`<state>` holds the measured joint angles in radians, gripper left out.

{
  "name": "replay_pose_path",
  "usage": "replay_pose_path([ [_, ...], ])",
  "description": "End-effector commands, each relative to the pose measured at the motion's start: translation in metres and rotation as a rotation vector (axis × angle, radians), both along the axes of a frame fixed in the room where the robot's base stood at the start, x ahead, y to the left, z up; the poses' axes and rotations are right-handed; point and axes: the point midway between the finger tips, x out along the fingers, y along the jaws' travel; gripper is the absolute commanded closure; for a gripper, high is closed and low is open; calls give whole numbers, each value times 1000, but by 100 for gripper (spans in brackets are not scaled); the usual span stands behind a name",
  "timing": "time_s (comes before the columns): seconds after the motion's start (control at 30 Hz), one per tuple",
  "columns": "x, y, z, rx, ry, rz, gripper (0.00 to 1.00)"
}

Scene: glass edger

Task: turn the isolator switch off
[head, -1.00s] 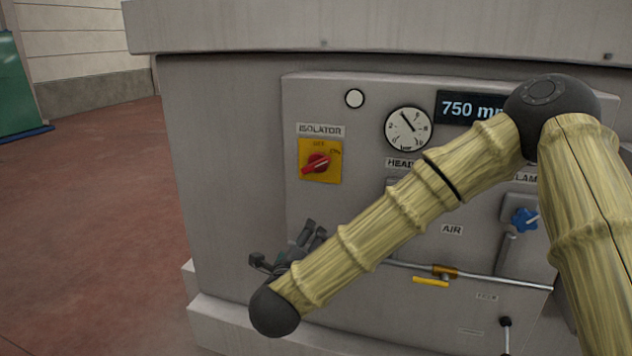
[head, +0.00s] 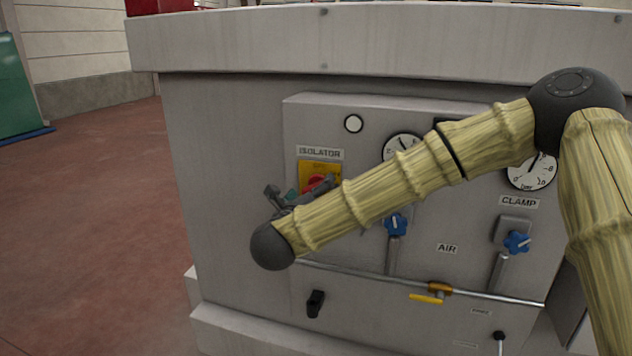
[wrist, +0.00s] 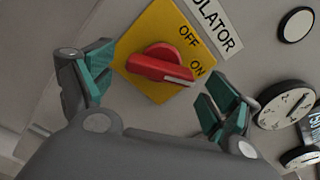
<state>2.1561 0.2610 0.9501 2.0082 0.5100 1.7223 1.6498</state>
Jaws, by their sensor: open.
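The isolator switch (wrist: 160,66) is a red rotary knob on a yellow plate (wrist: 135,68) marked OFF and ON. In the wrist view the knob's white-marked end points toward ON. In the head view the isolator switch (head: 314,183) is partly hidden behind my gripper (head: 300,190). In the wrist view my gripper (wrist: 152,88) is open and empty. Its teal-padded fingers stand apart on either side of the knob, with no contact visible. The ISOLATOR label (head: 320,153) sits above the plate.
A white round lamp (head: 353,124) and pressure gauges (head: 532,171) are on the same grey panel. Blue valve knobs (head: 517,241) and a pipe with a yellow lever (head: 427,298) are lower down. Open floor (head: 90,230) lies to the left.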

Motion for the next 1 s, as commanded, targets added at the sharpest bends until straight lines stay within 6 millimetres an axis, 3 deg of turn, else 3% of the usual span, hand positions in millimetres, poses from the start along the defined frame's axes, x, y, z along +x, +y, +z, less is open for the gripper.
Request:
replay_pose_path([
  [0.2,18,-6,1,0,0,0,11],
  [0.57,21,-7,0,0,0,1,11],
  [0.83,21,-7,0,0,0,1,57],
  [1.0,21,-7,0,-3,0,1,57],
])
